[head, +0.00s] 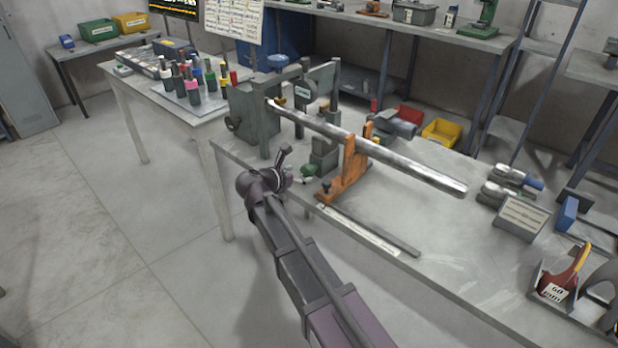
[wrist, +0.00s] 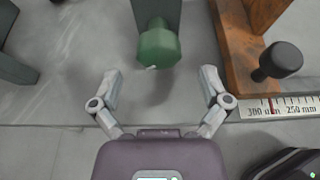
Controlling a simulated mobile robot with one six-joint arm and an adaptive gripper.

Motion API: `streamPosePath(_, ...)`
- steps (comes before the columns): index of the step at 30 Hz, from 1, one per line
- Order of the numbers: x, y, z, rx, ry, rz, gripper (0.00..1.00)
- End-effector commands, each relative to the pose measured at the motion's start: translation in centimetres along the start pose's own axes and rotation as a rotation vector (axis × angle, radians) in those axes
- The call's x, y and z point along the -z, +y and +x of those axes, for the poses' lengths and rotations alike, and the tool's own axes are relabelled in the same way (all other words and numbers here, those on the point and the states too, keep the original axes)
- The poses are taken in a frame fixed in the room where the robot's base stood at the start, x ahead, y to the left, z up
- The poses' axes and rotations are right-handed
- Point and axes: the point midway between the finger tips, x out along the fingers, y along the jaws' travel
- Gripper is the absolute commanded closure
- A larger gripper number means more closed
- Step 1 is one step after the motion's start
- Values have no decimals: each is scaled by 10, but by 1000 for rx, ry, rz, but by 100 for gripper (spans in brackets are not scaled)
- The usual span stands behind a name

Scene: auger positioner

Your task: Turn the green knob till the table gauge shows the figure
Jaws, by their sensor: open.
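The green knob (head: 308,171) is on the bench's near edge, below the grey support under the long metal bar. In the wrist view the green knob (wrist: 158,47) is faceted, with a small pale mark at its lower edge. My gripper (wrist: 161,76) is open and empty, its fingers spread on either side just short of the knob, not touching it. In the head view my gripper (head: 284,165) is left of the knob. Whether this is the table gauge, I cannot tell.
An orange stand (head: 347,170) with a black knob (wrist: 278,61) is close right of the green knob. The metal bar (head: 390,155) runs above the bench. A red-handled tool labelled "60 mm" (head: 556,291) lies right. Floor left of the bench is clear.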

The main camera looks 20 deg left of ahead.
Motion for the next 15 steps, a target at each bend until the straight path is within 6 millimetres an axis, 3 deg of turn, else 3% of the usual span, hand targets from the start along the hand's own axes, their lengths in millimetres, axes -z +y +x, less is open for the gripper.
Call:
streamPosePath(6, 2, 1, 27, 0, 0, 1, 4)
streamPosePath(15, 0, 1, 38, -2, 0, 0, 4)
